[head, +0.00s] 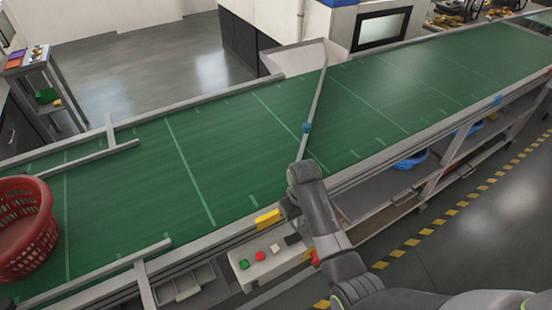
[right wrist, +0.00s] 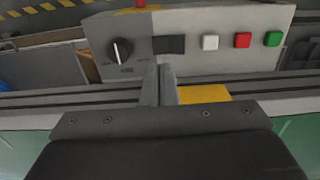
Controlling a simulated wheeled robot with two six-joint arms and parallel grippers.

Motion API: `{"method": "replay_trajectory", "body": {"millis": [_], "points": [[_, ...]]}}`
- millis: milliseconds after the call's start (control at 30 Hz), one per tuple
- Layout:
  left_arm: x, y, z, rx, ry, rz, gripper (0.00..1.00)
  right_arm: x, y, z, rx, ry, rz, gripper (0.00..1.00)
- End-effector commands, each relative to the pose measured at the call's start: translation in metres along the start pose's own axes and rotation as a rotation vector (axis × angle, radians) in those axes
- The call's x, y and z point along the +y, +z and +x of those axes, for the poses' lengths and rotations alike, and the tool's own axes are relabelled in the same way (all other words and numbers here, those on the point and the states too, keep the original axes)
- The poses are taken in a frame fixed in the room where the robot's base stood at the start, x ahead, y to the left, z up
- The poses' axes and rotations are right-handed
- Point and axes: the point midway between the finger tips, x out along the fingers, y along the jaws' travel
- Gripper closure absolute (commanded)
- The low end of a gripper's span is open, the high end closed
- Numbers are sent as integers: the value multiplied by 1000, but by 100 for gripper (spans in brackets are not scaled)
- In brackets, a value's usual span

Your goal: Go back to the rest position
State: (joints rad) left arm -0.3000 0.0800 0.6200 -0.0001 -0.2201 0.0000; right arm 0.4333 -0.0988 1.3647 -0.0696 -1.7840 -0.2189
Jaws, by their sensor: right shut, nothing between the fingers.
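My right gripper (head: 290,208) is above the near edge of the green conveyor, beside the control box (head: 262,262). Most of it is hidden behind my wrist in the head view. In the right wrist view its two grey fingers (right wrist: 160,82) are together, with nothing between them. They point toward the front rail and the control box, which carries a black knob (right wrist: 122,50) and white, red and green buttons. I cannot tell whether the fingertips touch anything. My left gripper is not in view.
The green conveyor belt (head: 150,190) runs across the view, with a diagonal bar (head: 315,100) over it. A red basket (head: 24,235) stands at the left end. Blue bins (head: 410,160) sit below the belt.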

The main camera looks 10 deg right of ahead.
Motion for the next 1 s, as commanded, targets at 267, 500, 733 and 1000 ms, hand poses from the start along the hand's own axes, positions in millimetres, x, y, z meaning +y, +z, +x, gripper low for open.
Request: {"method": "replay_trajectory", "body": {"millis": [267,500,733,1000], "points": [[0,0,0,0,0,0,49,8,19,8,15,5,35,100],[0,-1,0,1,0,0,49,36,106,25,94,44,180,100],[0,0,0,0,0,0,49,51,203,13,176,110,298,100],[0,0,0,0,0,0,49,50,274,-19,244,166,361,100]]}}
